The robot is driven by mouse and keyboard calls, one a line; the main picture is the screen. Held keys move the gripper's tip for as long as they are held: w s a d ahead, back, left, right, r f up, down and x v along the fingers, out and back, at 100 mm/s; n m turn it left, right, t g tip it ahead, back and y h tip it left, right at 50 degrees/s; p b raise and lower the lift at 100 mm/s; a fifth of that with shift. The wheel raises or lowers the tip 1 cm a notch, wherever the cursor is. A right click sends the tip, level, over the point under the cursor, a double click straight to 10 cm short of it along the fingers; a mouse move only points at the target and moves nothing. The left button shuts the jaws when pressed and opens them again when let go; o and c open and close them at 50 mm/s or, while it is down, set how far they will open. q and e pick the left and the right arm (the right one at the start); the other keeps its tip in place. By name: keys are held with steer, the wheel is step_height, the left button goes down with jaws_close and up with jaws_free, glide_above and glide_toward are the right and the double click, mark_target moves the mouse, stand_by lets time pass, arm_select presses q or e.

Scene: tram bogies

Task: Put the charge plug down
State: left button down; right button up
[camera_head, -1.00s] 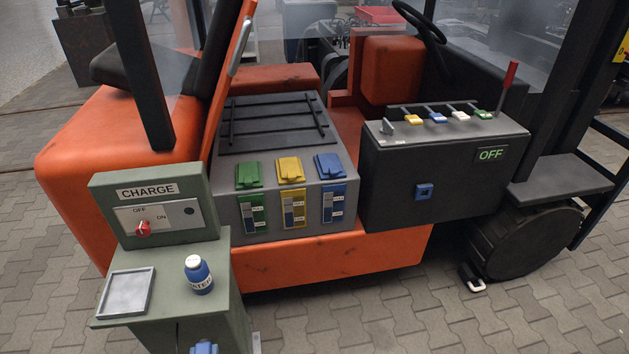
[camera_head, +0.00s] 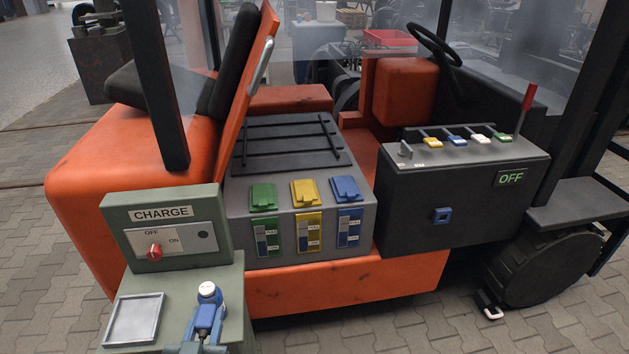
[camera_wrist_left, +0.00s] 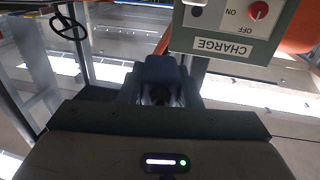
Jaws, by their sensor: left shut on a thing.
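My left gripper (camera_head: 203,335) comes up from the bottom edge of the head view, over the green charge stand (camera_head: 234,300). It is shut on the blue charge plug (camera_head: 205,317), which also shows dark between the jaws in the left wrist view (camera_wrist_left: 160,69). The plug is just in front of the water bottle and partly hides it; I cannot tell if they touch. A shallow grey tray (camera_head: 135,319) lies empty on the stand, left of the plug. The charge panel (camera_head: 166,237) has a red knob (camera_head: 155,250). My right gripper is out of view.
A blue bottle with a white cap (camera_head: 207,289) stands on the stand top, close to the plug. An orange vehicle (camera_head: 330,292) stands behind, with green, yellow and blue flaps. Its black box (camera_head: 470,205) has a blue socket (camera_head: 441,215) and reads OFF.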

arm_select(q)
steer(key=shift+w+d+r, duration=0.15)
steer(key=shift+w+r, duration=0.15)
steer(key=shift+r, duration=0.45)
steer(key=w+d+r+m+g+h, duration=0.3)
steer(key=w+d+m+g+h, duration=0.1)
steer(key=d+m+g+h, duration=0.3)
steer(key=w+d+r+m+g+h, duration=0.2)
steer(key=w+d+m+g+h, duration=0.2)
steer(key=d+m+g+h, duration=0.4)
steer(key=shift+w+r+m+g+h, duration=0.25)
steer(key=shift+r+m+g+h, duration=0.25)
steer(key=shift+m+h, duration=0.85)
